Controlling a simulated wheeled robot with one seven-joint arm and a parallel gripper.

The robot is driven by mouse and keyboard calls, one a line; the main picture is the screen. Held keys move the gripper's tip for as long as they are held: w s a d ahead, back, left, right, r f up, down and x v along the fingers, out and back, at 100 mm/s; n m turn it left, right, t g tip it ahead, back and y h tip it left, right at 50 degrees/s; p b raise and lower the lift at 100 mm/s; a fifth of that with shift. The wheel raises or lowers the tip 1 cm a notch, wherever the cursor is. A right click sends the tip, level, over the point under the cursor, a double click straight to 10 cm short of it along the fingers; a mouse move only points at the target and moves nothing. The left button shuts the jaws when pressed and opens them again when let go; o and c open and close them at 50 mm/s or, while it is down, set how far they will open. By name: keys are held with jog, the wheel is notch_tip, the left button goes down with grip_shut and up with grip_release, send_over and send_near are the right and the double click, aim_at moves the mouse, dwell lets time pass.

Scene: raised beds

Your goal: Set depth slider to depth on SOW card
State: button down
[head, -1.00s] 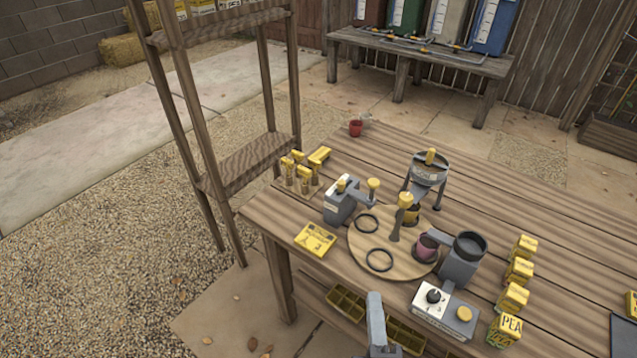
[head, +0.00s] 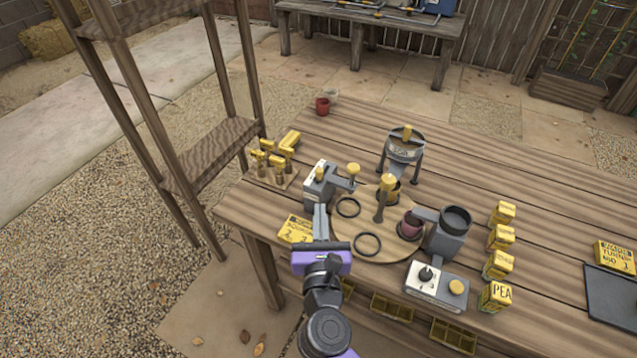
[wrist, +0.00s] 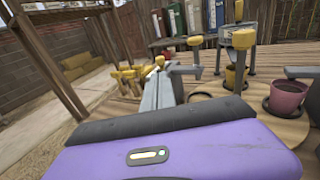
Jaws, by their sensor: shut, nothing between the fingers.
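The yellow SOW card (head: 294,230) lies at the table's left front corner; its writing is too small to read. Behind it stands a grey device (head: 313,190) with a pale scale strip and a small yellow knob (head: 320,172), which looks like the depth slider; its setting cannot be read. An arm with a larger yellow knob (head: 353,169) sticks out to its right. My gripper (head: 320,208) is shut and empty, just in front of the device and right of the card. In the wrist view, my fingers (wrist: 160,88) hide most of the device.
A round wooden turntable (head: 350,238) with black rings is close on the right. A wooden shelf rises left.

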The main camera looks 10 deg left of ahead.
send_near(328, 180)
jog(key=w+a, duration=0.1)
jog(key=w+a+r, duration=0.1)
jog(key=w, duration=0.1)
jog(key=w+a+r, duration=0.1)
jog(key=w, duration=0.1)
jog(key=shift+w+r, duration=0.25)
jog(key=w, duration=0.1)
jog(key=w+d+b, duration=0.1)
jog(key=w, duration=0.2)
jog(key=shift+w+d, duration=0.1)
jog(key=shift+d, duration=0.25)
jog(key=shift+w+d+r, duration=0.1)
